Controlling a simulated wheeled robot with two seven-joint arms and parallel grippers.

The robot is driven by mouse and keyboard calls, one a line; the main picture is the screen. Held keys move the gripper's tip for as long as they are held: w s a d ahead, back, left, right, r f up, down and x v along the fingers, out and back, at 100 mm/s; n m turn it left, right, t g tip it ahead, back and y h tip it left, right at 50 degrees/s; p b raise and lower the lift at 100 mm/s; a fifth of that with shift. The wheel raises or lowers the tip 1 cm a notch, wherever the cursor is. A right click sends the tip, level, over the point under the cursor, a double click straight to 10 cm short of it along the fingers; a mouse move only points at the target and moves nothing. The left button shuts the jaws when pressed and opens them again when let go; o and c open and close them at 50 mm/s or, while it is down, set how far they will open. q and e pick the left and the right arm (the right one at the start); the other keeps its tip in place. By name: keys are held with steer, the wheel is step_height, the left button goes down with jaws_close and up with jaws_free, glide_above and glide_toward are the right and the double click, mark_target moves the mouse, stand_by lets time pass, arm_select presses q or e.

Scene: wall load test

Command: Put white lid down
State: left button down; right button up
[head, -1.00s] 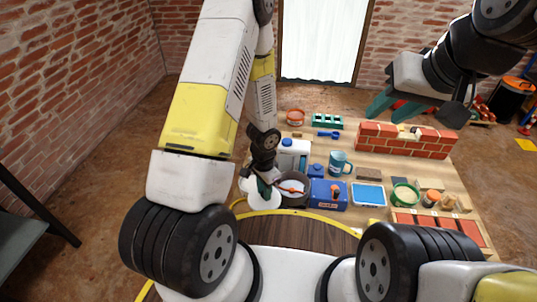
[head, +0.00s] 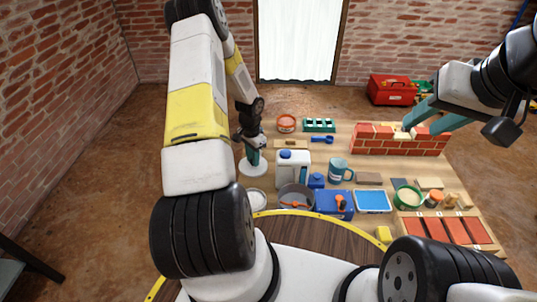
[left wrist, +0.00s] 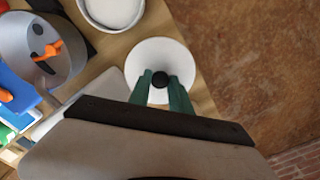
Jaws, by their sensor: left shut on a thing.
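The white lid (head: 250,169) is a round disc with a black knob, at the left edge of the table, left of the white jug. My left gripper (head: 254,154) is shut on its knob from above. In the left wrist view the green fingers (left wrist: 161,88) pinch the black knob, and the lid (left wrist: 160,53) overlaps the table edge and the floor. Whether the lid touches the table I cannot tell. My right gripper (head: 428,122) has its green fingers apart by the brick wall; nothing shows held between them.
A white tub (head: 256,198) stands in front of the lid. A grey pot (head: 296,201) with an orange tool, a white jug (head: 291,169) and a blue box (head: 334,204) stand to its right. The brick wall (head: 400,143) is at the back right of the wooden table.

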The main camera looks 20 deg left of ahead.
arm_select(q)
step_height(320, 180, down, 8)
stand_by(0.4)
steer(key=c, duration=1.2)
jaws_free()
steer(key=shift+f, duration=0.1)
